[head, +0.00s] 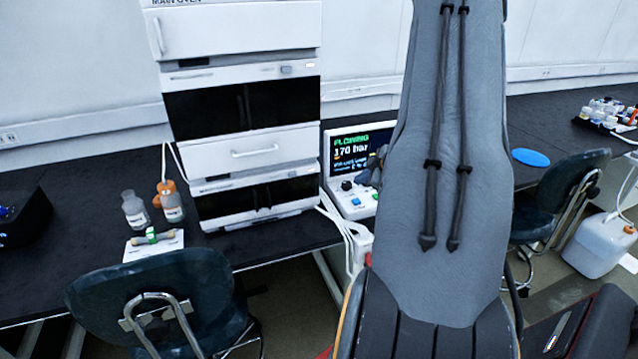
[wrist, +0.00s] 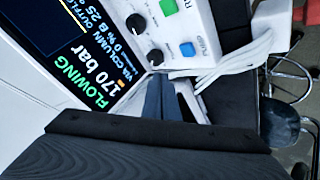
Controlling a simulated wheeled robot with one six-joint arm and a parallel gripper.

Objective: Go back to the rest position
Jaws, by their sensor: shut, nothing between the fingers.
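My gripper (wrist: 162,82) is shut and empty, its dark fingers pressed together in front of the control box's panel in the wrist view. In the head view a bit of my gripper (head: 372,172) shows at the left edge of my grey arm, which hides the rest. The white control box (head: 352,203) has a lit screen (head: 350,150) reading FLOWING and 170 bar. In the wrist view the fingertips are just below a black knob (wrist: 155,57) and left of a blue button (wrist: 187,49). I cannot tell whether they touch the panel.
A white instrument stack (head: 258,140) stands left of the control box. Two bottles (head: 134,211) and a small white tray (head: 140,248) are on the dark bench further left. Chairs (head: 150,300) stand in front of the bench on both sides. White cables (wrist: 240,62) run beside the box.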

